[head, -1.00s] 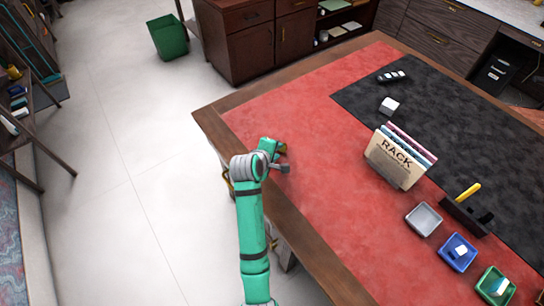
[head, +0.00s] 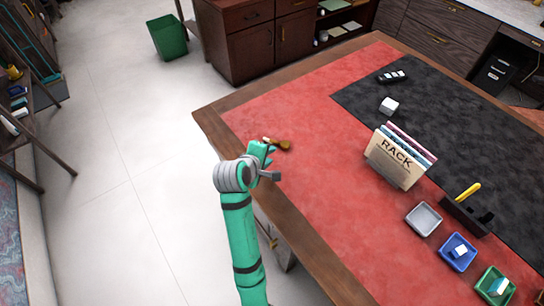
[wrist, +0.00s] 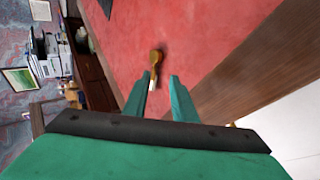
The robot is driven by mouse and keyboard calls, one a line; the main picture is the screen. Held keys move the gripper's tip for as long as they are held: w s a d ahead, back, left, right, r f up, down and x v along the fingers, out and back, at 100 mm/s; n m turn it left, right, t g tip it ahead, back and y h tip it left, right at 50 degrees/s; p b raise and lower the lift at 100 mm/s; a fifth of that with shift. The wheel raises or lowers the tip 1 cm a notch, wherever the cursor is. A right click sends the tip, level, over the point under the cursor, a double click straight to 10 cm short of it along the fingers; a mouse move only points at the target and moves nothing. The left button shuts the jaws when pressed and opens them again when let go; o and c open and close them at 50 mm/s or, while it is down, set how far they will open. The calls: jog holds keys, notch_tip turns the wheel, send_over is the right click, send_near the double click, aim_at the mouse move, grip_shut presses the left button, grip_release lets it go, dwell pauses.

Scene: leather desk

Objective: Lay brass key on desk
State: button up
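The brass key (head: 284,145) lies on the red leather of the desk (head: 320,190), near its left wooden edge. In the wrist view the key (wrist: 156,58) shows a rounded brass end and a small pale end pointing back toward my fingers. My gripper (head: 269,152) is just left of the key over the desk's edge.
A rack of folders (head: 395,160) stands mid-desk. A grey tray (head: 423,219), blue tray (head: 457,252) and green tray (head: 495,287) line the front right. A white cube (head: 389,105) and black object (head: 392,76) lie on the black mat. Red leather around the key is clear.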

notch_tip(320, 180, up, 8)
jog(key=s, duration=0.2)
jog(key=shift+a, duration=0.45)
jog(key=shift+s, duration=0.1)
